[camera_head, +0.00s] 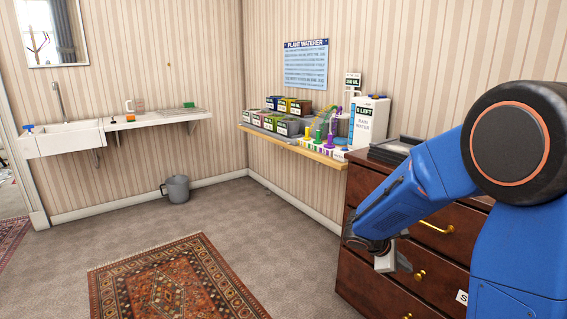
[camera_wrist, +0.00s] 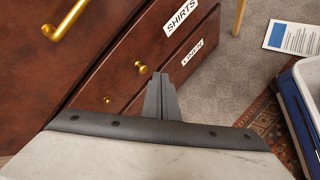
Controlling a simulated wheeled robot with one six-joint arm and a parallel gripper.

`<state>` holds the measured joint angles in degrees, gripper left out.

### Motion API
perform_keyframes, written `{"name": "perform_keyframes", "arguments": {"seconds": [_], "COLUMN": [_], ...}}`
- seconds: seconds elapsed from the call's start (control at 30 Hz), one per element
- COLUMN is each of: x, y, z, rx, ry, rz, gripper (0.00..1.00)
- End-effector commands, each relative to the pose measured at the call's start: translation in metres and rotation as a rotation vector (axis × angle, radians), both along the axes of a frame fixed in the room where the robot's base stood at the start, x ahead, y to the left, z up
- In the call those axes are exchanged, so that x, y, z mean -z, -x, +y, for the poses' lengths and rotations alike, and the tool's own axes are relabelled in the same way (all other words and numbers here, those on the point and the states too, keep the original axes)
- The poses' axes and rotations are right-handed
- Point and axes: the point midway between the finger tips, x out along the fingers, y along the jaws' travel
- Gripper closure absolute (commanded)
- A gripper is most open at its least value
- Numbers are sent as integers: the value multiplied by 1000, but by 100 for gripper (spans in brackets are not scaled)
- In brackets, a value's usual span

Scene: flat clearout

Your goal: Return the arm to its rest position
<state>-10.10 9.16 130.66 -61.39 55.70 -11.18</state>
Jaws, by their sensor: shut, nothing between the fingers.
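My blue arm comes in from the right in the head view and reaches left in front of the dark wooden dresser (camera_head: 408,277). My gripper (camera_head: 393,262) hangs beside the dresser's drawer fronts, near a brass handle. In the wrist view my gripper (camera_wrist: 161,88) has its dark fingers together, with nothing between them. The dresser (camera_wrist: 118,55) with brass handles and labels reading SHIRTS and LINEN lies just beyond the fingertips. I cannot tell whether the gripper touches it.
A wall shelf (camera_head: 300,150) holds several boxes, bottles and a white rain water canister (camera_head: 368,122). A sink (camera_head: 65,138) and a grey bucket (camera_head: 176,189) stand farther back. A patterned rug (camera_head: 170,280) lies on open carpet. A blue-edged container (camera_wrist: 300,110) shows at right.

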Motion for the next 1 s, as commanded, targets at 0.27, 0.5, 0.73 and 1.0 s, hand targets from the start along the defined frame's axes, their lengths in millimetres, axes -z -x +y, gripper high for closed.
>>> {"name": "perform_keyframes", "arguments": {"seconds": [0.27, 0.5, 0.73, 1.0], "x": [-43, -68, -86, -102], "y": [67, 123, 174, 228], "z": [-3, 4, 17, 40], "rx": [204, 369, 514, 669], "ry": [-165, -320, -477, -673], "rz": [-133, -242, -341, -452], "gripper": [100, 100, 100, 100]}}
